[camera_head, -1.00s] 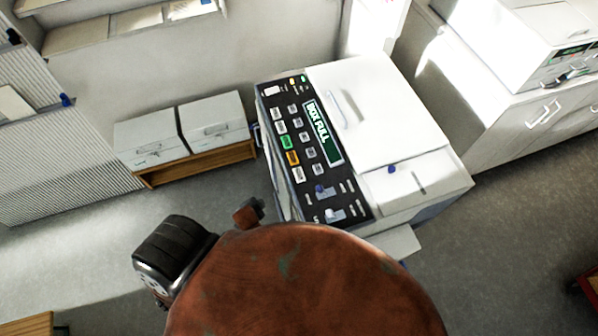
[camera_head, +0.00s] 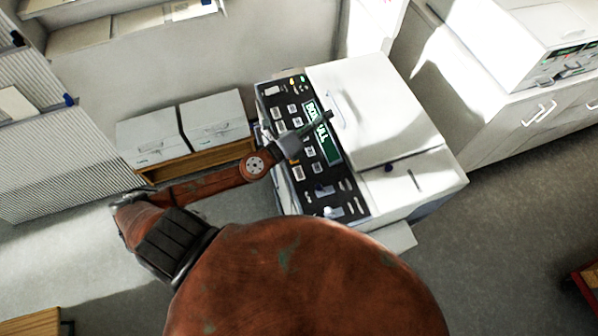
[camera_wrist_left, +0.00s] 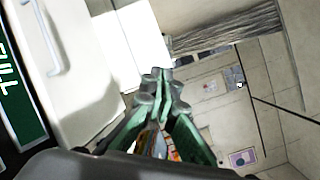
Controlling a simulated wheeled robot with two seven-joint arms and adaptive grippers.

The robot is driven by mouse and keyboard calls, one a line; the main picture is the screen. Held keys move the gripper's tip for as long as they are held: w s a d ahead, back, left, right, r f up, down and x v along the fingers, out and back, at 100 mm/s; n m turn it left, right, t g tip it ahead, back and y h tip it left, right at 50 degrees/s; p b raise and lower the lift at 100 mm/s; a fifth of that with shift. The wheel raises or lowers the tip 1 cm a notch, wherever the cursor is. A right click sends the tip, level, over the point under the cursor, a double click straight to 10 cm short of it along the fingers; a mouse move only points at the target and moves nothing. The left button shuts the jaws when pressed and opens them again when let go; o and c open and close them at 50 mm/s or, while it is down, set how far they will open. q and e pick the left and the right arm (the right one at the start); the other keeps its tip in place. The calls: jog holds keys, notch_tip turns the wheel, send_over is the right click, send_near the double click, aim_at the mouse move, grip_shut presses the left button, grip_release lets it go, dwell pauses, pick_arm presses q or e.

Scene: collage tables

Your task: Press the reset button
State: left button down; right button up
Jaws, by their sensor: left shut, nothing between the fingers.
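A white machine (camera_head: 372,105) stands in the middle of the head view with a black control panel (camera_head: 348,205) along its left side. The panel has several small grey buttons, indicator lights at its top and two knobs low down. Their labels are too small to read, so I cannot tell which is the reset button. A green display (camera_head: 328,146) shows "BOX FULL", partly covered by my left gripper. My left gripper (camera_head: 326,115) is shut and empty over the upper panel, and hides the coloured buttons. Its closed fingertips also show in the left wrist view (camera_wrist_left: 160,76). My right gripper is not in view.
Two grey boxes (camera_head: 215,117) sit on a low wooden stand left of the machine. A white cabinet (camera_head: 510,115) with another device on top stands at the right. Open floor (camera_head: 500,240) lies in front of the cabinet.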

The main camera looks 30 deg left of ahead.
pick_arm(q)
jog(key=s+d+f+m+g+h, duration=0.45)
jog(key=d+m+g, duration=0.2)
jog(key=m, duration=0.65)
jog(key=s+a+f+m+g+y, duration=0.3)
jog(key=s+a+f+m+y, duration=0.1)
jog(key=a+f+m, duration=0.5)
jog(key=shift+a+f+m+y+p, duration=0.3)
jog(key=shift+a+f+y+p, duration=0.15)
jog(key=shift+a+y, duration=0.55)
jog(key=shift+s+f, duration=0.1)
